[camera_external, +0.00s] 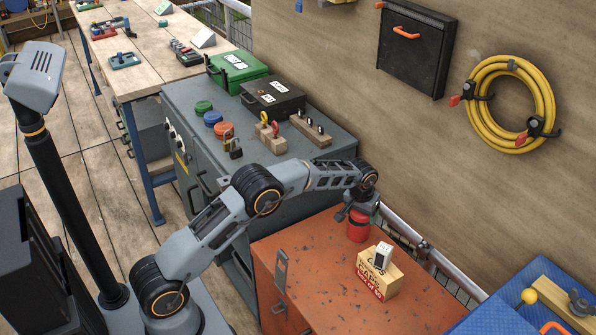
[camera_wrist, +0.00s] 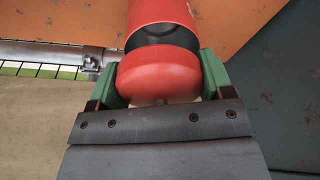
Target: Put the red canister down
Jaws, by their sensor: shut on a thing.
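The red canister (camera_external: 358,226) is at the back of the orange cabinet top (camera_external: 330,290), near the grey cabinet and the rail. In the external view its lower end is at or just over the top; I cannot tell whether it touches. My gripper (camera_external: 360,207) comes down on it from above. In the wrist view the canister (camera_wrist: 160,75) has a rounded red end and a dark band, and the green fingers of my gripper (camera_wrist: 160,80) are shut on both sides of that end.
A cardboard box (camera_external: 380,277) marked CAPS, with a white item on it, stands right of the canister. A metal rail (camera_external: 415,245) runs along the back edge. The front of the orange top is clear.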

